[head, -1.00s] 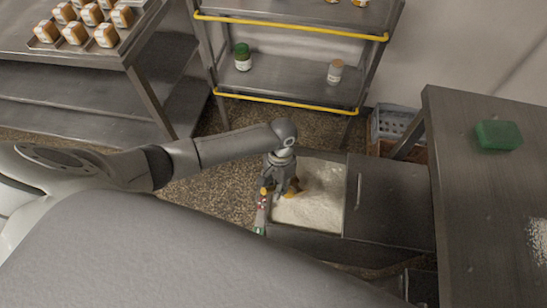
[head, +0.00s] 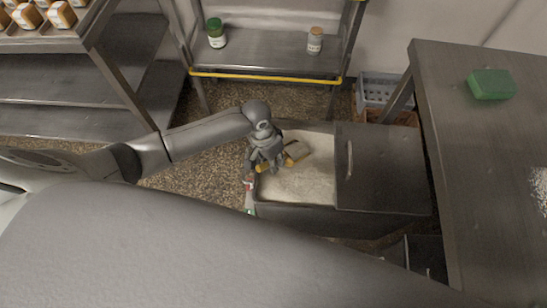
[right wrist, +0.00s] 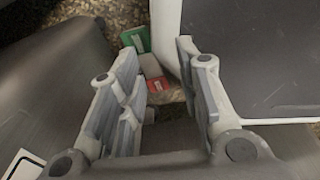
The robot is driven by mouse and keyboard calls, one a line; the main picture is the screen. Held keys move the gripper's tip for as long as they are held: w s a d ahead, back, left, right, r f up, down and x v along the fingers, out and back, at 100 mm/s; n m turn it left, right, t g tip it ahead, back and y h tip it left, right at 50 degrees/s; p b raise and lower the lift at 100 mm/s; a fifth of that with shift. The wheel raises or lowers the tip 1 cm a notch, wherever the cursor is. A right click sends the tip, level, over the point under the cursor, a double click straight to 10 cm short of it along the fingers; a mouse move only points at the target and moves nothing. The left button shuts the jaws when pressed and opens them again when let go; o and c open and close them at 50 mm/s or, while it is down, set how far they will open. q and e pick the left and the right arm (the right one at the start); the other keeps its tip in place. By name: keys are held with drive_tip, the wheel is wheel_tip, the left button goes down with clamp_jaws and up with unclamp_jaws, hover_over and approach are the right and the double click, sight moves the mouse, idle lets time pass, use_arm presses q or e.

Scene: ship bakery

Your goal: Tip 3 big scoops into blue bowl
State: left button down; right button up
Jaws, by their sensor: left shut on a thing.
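My left gripper (head: 270,160) is shut on a yellow-handled scoop (head: 297,152), over the left part of an open flour bin (head: 262,208). The scoop's head is tilted and looks pale. I cannot tell how much flour is in it or whether it touches the flour (head: 305,180). My right gripper (right wrist: 157,65) shows only in the right wrist view, its two fingers apart with nothing between them. No blue bowl is in view.
A metal lid (head: 382,165) covers the bin's right part. A steel table (head: 465,160) with a green block (head: 491,84) stands at right. A shelf with jars (head: 270,50) is behind. Small red and green items (head: 249,190) lie beside the bin's left edge.

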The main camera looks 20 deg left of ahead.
sight(267, 163)
use_arm(q)
drive_tip(key=shift+s+a+r+t+h+p, duration=0.3)
drive_tip(key=shift+s+r+t+p, duration=0.2)
drive_tip(key=shift+p, duration=0.25)
drive_tip(key=shift+s+a+r+t+h+p, duration=0.2)
drive_tip(key=shift+s+a+r+t+p, duration=0.15)
drive_tip(key=shift+s+p, duration=0.3)
drive_tip(key=shift+w+d+r+p, duration=0.1)
drive_tip(key=shift+r+p, duration=0.2)
drive_tip(key=shift+p, duration=0.15)
drive_tip(key=shift+t+h, duration=0.3)
drive_tip(key=shift+t, duration=0.25)
drive_tip(key=p+v, duration=0.2)
drive_tip(key=s+p+v, duration=0.1)
drive_tip(key=p+v, duration=0.4)
drive_tip(key=p, duration=0.1)
drive_tip(key=shift+s+d+r, duration=0.1)
drive_tip(key=shift+s+d, duration=0.1)
drive_tip(key=shift+s, duration=0.2)
